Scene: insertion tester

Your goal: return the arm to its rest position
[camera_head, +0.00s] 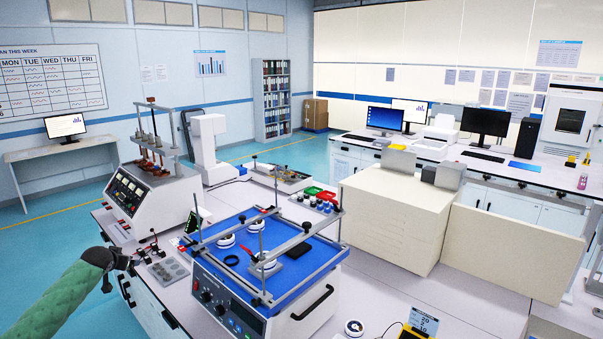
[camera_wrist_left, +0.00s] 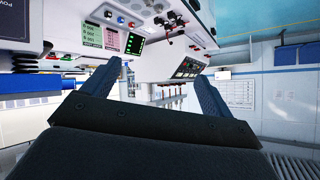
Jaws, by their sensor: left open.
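My left arm, in a green sleeve, comes in from the lower left of the head view. Its dark gripper (camera_head: 117,268) is beside the front left edge of the bench, left of the small parts there. In the left wrist view the two fingers of this gripper (camera_wrist_left: 162,85) are spread apart with nothing between them. The view past them is tilted and shows bench equipment. My right arm and gripper are not in view.
A white machine with a sloped control panel (camera_head: 127,193) stands at the bench's left. A blue-topped device with metal rails (camera_head: 215,252) stands right of the gripper. A grey plate with round pieces (camera_head: 168,270) lies between them. Floor shows left of the bench.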

